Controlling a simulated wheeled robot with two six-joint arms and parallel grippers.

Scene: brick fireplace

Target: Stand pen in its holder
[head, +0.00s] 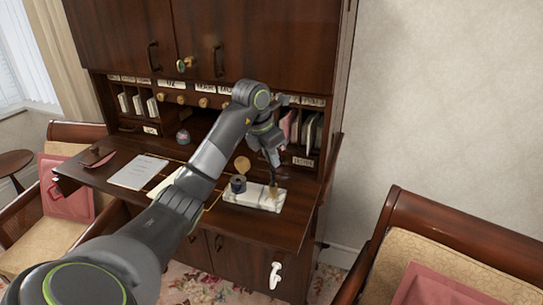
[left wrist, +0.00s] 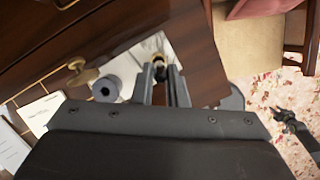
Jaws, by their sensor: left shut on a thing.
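The pen holder is a pale marble-like base (head: 254,198) on the desk, with a dark round inkwell (head: 238,185) and a small brass socket (head: 273,191). My left gripper (head: 274,163) is above the socket, pointing down. It is shut on the pen (left wrist: 159,92), a dark, slim thing between the fingers in the left wrist view. The pen's lower end lines up with the socket. Whether its tip is inside or just above cannot be told. The inkwell also shows in the left wrist view (left wrist: 106,88). My right gripper (left wrist: 290,124) appears small over the carpet there.
The desk leaf (head: 110,178) holds papers (head: 138,172) at the left. Pigeonholes with letters (head: 308,130) stand close behind my left gripper. A chair (head: 430,245) is at the right.

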